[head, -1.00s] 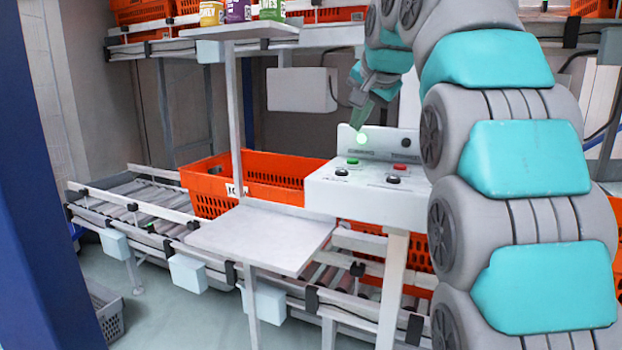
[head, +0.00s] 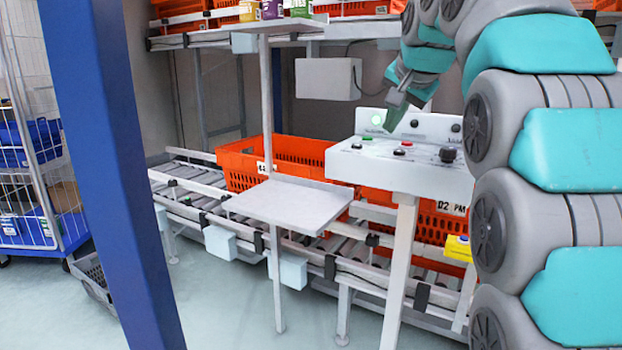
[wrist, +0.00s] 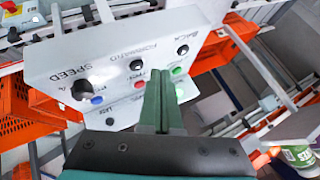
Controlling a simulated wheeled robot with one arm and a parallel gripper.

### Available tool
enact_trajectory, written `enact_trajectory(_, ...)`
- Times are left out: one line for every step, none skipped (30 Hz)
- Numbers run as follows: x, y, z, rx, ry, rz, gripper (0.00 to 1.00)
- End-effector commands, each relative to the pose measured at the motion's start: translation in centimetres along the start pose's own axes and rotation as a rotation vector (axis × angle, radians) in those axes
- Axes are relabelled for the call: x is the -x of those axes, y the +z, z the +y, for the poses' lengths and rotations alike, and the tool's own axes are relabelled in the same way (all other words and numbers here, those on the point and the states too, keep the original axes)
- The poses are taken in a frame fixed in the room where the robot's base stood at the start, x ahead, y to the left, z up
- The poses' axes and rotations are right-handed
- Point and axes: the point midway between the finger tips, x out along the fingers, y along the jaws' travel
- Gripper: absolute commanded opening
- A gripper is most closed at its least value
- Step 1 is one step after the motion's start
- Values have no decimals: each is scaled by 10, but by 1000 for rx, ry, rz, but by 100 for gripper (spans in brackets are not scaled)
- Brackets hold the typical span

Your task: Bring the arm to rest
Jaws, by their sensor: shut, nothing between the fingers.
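My gripper (head: 391,112) is at the end of my teal and grey arm, in front of the upright face of a white control panel (head: 385,172) in the head view. In the wrist view its two green fingers (wrist: 160,88) are together, with nothing between them. The wrist view shows the panel (wrist: 120,50) with a black knob, small buttons and the words SPEED and FORWARD. In the head view a pale green lamp (head: 377,120) is just left of the fingertips. I cannot tell whether the fingers touch the panel.
A roller conveyor (head: 200,192) with an orange tote (head: 238,172) runs behind a small white shelf (head: 290,203). A blue post (head: 105,150) stands at the left, before a wire cage cart (head: 38,185). A shelf of totes and cans runs above. Open floor lies in front.

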Motion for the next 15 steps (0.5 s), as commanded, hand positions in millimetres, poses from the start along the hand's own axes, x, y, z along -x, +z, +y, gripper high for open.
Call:
enact_trajectory(-1,4,3,5,6,-7,0)
enact_trajectory(-2,6,5,9,11,-12,0)
enact_trajectory(-3,10,8,14,18,-19,0)
enact_trajectory(-4,13,11,18,23,-26,0)
enact_trajectory(-5,16,14,22,29,-32,0)
enact_trajectory(-6,21,17,28,37,-41,0)
enact_trajectory(-7,24,20,34,43,-47,0)
enact_trajectory(-8,28,24,39,49,-55,0)
enact_trajectory(-11,34,29,45,60,-69,0)
enact_trajectory(-13,39,33,51,68,-80,0)
enact_trajectory(-14,44,38,59,76,-90,0)
enact_trajectory(-16,51,44,68,86,-104,0)
enact_trajectory(-18,58,50,77,97,-118,0)
enact_trajectory(-19,66,56,87,108,-132,0)
enact_trajectory(-21,77,65,101,123,-153,0)
